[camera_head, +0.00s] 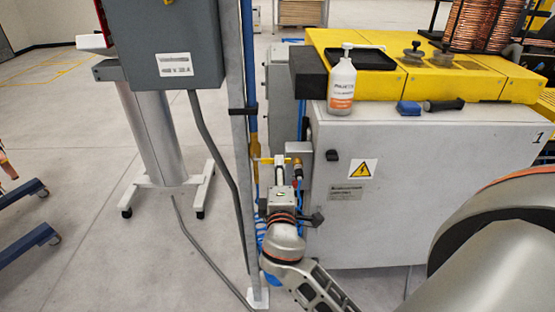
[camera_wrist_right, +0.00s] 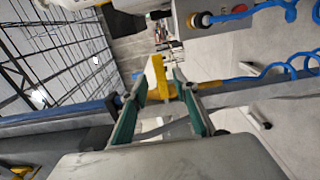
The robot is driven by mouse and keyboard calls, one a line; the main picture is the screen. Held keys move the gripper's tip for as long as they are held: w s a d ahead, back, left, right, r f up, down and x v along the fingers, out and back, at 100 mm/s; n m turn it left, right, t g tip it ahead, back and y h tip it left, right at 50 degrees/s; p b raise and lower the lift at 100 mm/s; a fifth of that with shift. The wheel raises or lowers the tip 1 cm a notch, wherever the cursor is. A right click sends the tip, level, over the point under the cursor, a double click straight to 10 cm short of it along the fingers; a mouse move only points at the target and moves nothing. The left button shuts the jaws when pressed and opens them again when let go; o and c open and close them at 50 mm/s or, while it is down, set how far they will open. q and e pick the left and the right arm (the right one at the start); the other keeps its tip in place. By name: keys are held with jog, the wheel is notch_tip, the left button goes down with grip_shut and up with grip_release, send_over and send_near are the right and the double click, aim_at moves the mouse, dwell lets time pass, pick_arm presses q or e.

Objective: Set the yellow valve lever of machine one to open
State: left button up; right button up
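Machine one is the light grey cabinet (camera_head: 440,180) marked 1, with a yellow top. At its left side, beside a grey post, the yellow valve lever (camera_head: 265,160) shows as a small, roughly level bar, partly hidden by my right gripper (camera_head: 280,162). In the right wrist view, the yellow lever (camera_wrist_right: 158,70) stands upright in the picture, between or just beyond the green-padded fingertips of my right gripper (camera_wrist_right: 160,84). The fingers are apart, with a gap visible on the lever's right; contact on its left is unclear. My left gripper is not in view.
The grey post (camera_head: 238,130) and blue hose (camera_head: 253,120) stand close left of my gripper. A grey box (camera_head: 165,45) hangs nearby. A bottle (camera_head: 342,85) and black tray (camera_head: 362,58) sit on the machine. Coiled blue hose (camera_wrist_right: 290,65) lies near the valve.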

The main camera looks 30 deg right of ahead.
jog(key=x, duration=0.4)
jog(key=shift+w+d+p, duration=0.1)
jog(key=shift+w+p, duration=0.15)
jog(key=shift+p, duration=0.05)
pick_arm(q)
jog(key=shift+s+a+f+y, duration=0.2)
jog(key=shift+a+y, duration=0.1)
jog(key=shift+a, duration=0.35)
pick_arm(e)
grip_shut()
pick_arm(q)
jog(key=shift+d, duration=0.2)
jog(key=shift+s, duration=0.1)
